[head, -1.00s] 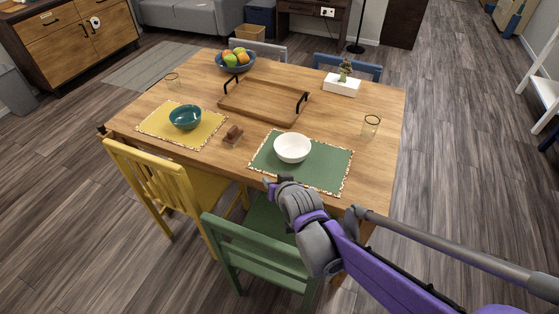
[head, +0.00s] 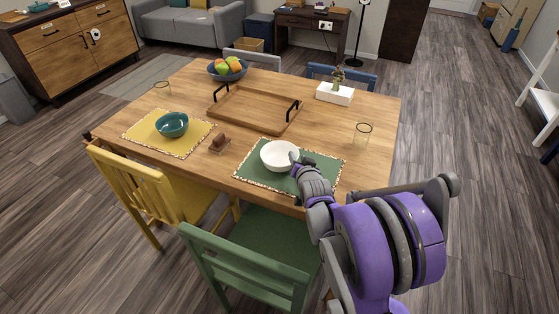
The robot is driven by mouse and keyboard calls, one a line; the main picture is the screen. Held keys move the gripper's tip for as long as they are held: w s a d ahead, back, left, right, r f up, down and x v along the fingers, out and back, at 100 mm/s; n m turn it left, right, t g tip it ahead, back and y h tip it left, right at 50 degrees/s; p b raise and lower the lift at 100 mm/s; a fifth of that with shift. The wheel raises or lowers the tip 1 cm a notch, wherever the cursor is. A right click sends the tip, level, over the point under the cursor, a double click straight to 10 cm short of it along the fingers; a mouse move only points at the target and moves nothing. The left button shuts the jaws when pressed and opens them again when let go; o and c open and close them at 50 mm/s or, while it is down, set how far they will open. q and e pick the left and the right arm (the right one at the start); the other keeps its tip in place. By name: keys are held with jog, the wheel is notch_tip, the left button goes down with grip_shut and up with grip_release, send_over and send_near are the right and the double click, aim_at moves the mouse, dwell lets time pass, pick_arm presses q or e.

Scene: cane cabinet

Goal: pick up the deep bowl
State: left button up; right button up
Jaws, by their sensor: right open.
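A white bowl (head: 277,156) sits upright on the green placemat (head: 257,177) at the near right side of the table. A teal bowl (head: 172,125) sits on the yellow placemat (head: 146,133) to the left. My right gripper (head: 298,160) is open at the right rim of the white bowl. The wrist hides part of the fingers, and I cannot tell whether they touch the bowl. My left gripper is not in view.
The wooden table (head: 314,125) also holds a tray (head: 257,108), a fruit bowl (head: 227,74), a white planter (head: 335,94) and glasses (head: 362,134). Green (head: 250,262) and yellow (head: 140,190) chairs stand at the near edge.

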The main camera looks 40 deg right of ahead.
aim_at(280, 159)
jog(key=x, duration=0.3)
grip_shut()
dwell(1.4)
